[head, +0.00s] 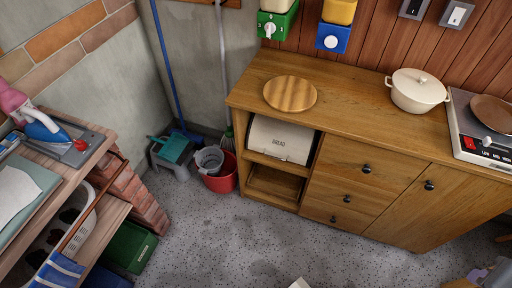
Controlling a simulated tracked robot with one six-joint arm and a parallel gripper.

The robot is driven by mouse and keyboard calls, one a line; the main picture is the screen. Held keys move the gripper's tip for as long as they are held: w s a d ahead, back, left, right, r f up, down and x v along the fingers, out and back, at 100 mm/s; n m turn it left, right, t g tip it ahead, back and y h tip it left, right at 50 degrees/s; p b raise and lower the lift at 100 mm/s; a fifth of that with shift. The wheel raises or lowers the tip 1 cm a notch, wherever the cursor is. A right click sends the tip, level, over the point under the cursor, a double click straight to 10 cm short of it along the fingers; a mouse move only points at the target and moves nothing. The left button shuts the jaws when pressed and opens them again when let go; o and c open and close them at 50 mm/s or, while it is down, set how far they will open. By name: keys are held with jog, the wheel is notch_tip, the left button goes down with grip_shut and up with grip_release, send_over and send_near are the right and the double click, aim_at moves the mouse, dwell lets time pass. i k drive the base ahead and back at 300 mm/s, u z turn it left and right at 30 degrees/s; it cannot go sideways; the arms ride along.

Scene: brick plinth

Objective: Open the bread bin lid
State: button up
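The bin's top and back are hidden by the countertop. I do not see my gripper in this view.
A round wooden board (290,94), a white pot (417,90) and a hob (482,128) stand on the countertop. A red bucket (222,178) stands left of the cabinet. A workbench (88,150) is at left. Speckled floor before the cabinet is mostly clear.

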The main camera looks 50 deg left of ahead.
aim_at(274, 138)
jog(key=u, duration=1.85)
jog(key=k, duration=1.35)
jog(key=u, duration=0.35)
jog(key=i, duration=1.25)
jog(key=u, duration=0.05)
